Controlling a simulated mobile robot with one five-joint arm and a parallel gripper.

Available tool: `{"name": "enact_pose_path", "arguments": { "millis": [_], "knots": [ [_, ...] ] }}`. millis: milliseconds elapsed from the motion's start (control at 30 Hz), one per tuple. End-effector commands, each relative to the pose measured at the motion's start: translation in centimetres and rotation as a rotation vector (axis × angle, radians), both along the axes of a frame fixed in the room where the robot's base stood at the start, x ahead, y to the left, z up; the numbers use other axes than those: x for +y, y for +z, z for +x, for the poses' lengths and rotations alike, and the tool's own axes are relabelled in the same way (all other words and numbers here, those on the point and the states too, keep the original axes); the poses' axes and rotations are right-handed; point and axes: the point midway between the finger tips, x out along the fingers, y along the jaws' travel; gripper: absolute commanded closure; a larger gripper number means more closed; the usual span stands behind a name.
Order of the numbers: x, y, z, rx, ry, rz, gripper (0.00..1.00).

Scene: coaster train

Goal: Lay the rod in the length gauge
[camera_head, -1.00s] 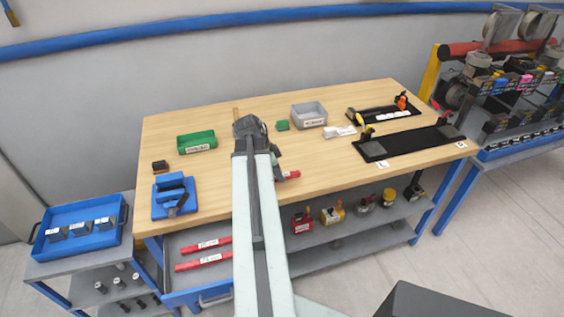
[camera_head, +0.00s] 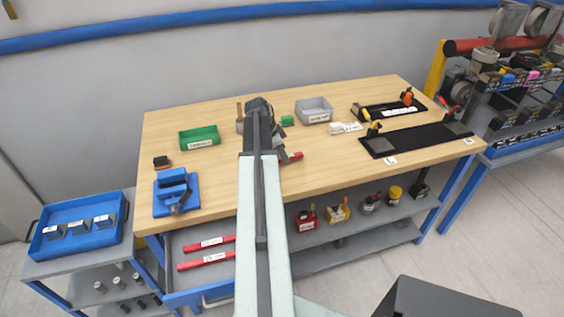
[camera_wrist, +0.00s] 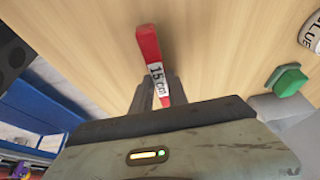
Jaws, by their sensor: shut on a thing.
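A red rod (camera_wrist: 148,45) with a white "15 cm" label lies between my gripper's fingers (camera_wrist: 156,96) in the wrist view. No part is marked legibly as the length gauge. Two long black boards with upright end pieces, a front one (camera_head: 420,139) and a back one (camera_head: 388,109), lie at the table's right.
A green bin (camera_head: 199,138), a grey bin (camera_head: 314,111) and a small green block (camera_head: 287,120) stand on the table (camera_head: 335,173). A blue fixture (camera_head: 176,193) is at front left. More red rods (camera_head: 207,258) lie in the tray below. The table's front middle is mostly clear.

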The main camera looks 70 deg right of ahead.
Motion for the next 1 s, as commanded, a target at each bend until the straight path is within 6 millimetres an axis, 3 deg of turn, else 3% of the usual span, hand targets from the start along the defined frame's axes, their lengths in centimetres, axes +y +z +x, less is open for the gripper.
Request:
{"name": "enact_pose_path", "arguments": {
  "millis": [33, 400, 433, 500, 833, 1000],
  "knots": [
    [-0.1, -1.6, -0.3, 0.001, -0.004, 0.0, 1.0],
    [-0.2, -1.6, -0.6, 0.0, -0.01, 0.0, 1.0],
    [-0.2, -1.6, -0.6, 0.0, -0.01, 0.0, 0.78],
    [-0.2, -1.5, -0.6, 0.0, -0.01, 0.0, 0.59],
    [-0.2, -1.4, -0.7, 0.0, -0.011, 0.0, 0.59],
    [-0.1, 0.0, -0.5, 0.0, -0.01, 0.0, 0.59]
  ]
}}
